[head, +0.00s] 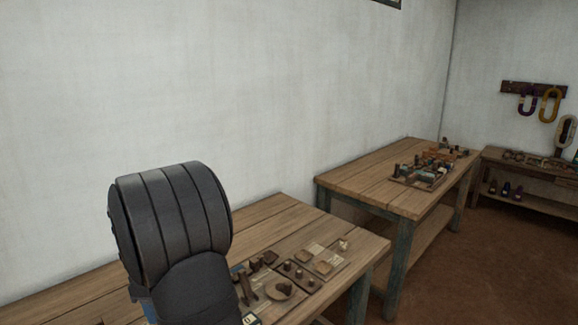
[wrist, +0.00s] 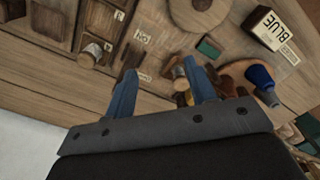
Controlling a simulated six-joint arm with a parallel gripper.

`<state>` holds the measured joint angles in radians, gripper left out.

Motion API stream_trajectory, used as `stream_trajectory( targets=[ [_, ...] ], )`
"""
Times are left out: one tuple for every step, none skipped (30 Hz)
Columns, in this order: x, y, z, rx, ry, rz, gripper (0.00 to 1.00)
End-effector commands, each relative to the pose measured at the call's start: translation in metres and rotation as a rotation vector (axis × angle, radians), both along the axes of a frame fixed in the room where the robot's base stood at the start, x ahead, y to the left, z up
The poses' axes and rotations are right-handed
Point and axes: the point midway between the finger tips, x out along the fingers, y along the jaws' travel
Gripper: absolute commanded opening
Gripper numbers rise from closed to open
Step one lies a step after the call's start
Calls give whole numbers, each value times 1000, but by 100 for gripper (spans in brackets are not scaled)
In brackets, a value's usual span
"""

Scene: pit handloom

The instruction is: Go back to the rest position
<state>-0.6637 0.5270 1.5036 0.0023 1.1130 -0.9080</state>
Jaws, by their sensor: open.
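My gripper (wrist: 162,92) shows in the wrist view with its two blue fingers spread apart. It is open and I see nothing held between the fingers. A small wooden piece with a pale top (wrist: 180,72) lies beyond the right finger; I cannot tell how far below it is.
The near bench carries trays (head: 318,262) with small wooden parts. A second bench (head: 365,185) stands farther back against the white wall (head: 250,90).

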Motion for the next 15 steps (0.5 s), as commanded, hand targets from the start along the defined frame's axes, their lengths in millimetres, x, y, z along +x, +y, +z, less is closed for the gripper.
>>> stream_trajectory(
  targets=[
    [3,-10,7,2,-3,-4,51],
    [4,-15,10,2,-3,-3,51],
    [6,-21,14,2,-3,-4,51],
    [7,-26,17,2,-3,-4,51],
    [8,-31,20,2,-2,-3,51],
    [12,-38,18,0,0,-5,51],
    [16,-43,18,0,0,-5,51],
    [20,-48,17,0,0,-5,51],
    [25,-55,17,0,0,-5,51],
    [28,-60,16,0,0,-4,51],
    [31,-65,16,0,-1,-5,51],
    [36,-71,15,0,-1,-4,51],
    [39,-76,14,0,-1,-5,51],
    [42,-82,14,0,-1,-5,51],
    [46,-88,13,0,-2,-4,51]
  ],
)
